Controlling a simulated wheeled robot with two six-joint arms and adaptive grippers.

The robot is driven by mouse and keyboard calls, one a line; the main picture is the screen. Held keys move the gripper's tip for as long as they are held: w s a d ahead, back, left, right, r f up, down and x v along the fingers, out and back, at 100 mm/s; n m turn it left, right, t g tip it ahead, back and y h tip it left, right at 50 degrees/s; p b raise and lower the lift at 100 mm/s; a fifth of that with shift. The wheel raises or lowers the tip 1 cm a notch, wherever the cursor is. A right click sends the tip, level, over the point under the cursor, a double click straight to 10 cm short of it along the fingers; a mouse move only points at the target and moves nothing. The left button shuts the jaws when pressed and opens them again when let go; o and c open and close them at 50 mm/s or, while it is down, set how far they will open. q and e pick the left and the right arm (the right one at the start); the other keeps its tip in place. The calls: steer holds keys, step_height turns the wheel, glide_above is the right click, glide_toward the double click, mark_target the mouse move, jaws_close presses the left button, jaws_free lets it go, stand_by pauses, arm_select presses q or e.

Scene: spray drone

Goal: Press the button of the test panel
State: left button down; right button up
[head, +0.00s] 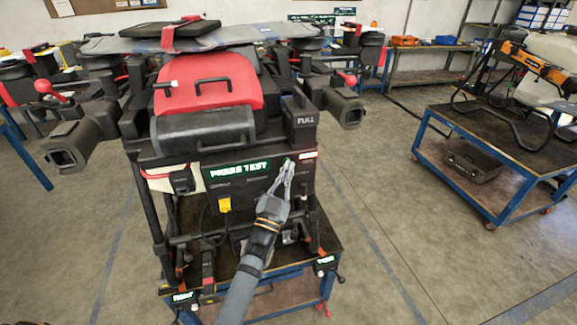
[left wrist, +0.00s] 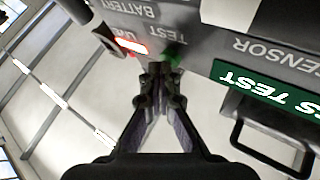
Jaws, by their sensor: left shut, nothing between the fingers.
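The test panel (head: 300,177) is on the front of the large black and red spray drone (head: 205,85). A green lit sign reading "PRESS TEST" (head: 238,168) is on that front. In the left wrist view a small green button (left wrist: 172,57) sits beside the word "TEST", seen upside down. My left gripper (head: 287,170) is shut and empty, its fingers pointing at the panel. In the left wrist view its fingertips (left wrist: 160,77) lie right by the button and partly cover it; I cannot tell whether they touch. My right gripper is not in view.
A red-lit label (left wrist: 131,46) is near the button. A black handle (left wrist: 270,150) juts out beside the sign. The drone stands on a blue-framed cart (head: 285,300). Another blue cart (head: 480,180) stands on the right, with free floor between.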

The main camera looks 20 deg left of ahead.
arm_select(q)
steer(key=shift+w+a, duration=0.1)
stand_by(0.5)
steer(key=shift+s+d+p, duration=0.35)
steer(key=shift+s, duration=0.05)
steer(key=s+d+p, duration=0.3)
steer(key=s+p, duration=0.1)
steer(key=s, duration=0.1)
steer(key=shift+d+f, duration=0.15)
steer(key=shift+f, duration=0.05)
stand_by(0.5)
